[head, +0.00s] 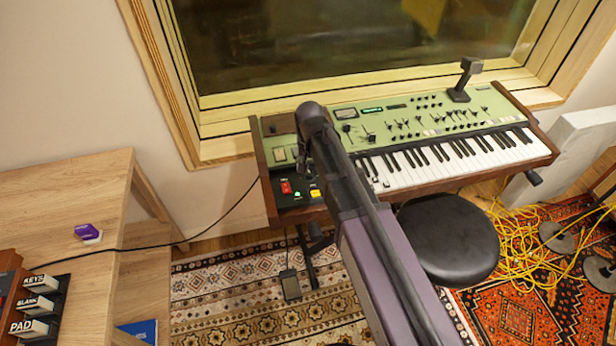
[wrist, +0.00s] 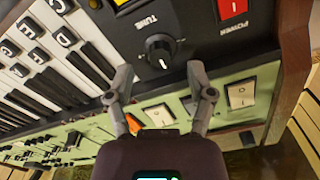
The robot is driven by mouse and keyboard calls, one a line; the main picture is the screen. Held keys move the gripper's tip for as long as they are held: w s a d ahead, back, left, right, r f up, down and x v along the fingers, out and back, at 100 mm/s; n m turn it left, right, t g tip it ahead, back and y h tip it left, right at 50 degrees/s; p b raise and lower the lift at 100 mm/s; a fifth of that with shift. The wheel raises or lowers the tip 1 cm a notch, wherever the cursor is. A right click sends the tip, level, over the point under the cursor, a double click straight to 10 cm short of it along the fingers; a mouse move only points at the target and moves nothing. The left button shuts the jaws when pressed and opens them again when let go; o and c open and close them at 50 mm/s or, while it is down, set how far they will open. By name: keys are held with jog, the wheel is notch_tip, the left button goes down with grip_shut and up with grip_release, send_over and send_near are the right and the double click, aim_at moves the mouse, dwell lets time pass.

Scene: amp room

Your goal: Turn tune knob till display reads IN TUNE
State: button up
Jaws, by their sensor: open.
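The tune knob (wrist: 159,47) is a black round knob with a pale pointer mark, on the black panel beside the word TUNE in the wrist view. My gripper (wrist: 162,70) is open, its two grey fingertips apart with the knob between and just beyond them. I cannot tell whether either finger touches it. In the head view my arm hides the knob and most of the gripper. The green keyboard (head: 445,106) stands below the window. A small green-lit display (head: 372,110) is on its top panel; its text is too small to read.
A red power switch (wrist: 233,9) is close to the knob. White rocker switches (wrist: 241,93) and piano keys (wrist: 50,60) flank the gripper. A black stool (head: 448,240) stands in front of the keyboard, and a wooden desk (head: 75,185) is at left.

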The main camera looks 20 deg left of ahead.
aim_at(310, 176)
jog(key=shift+f+b, duration=1.1)
jog(key=shift+f, duration=0.3)
grip_shut()
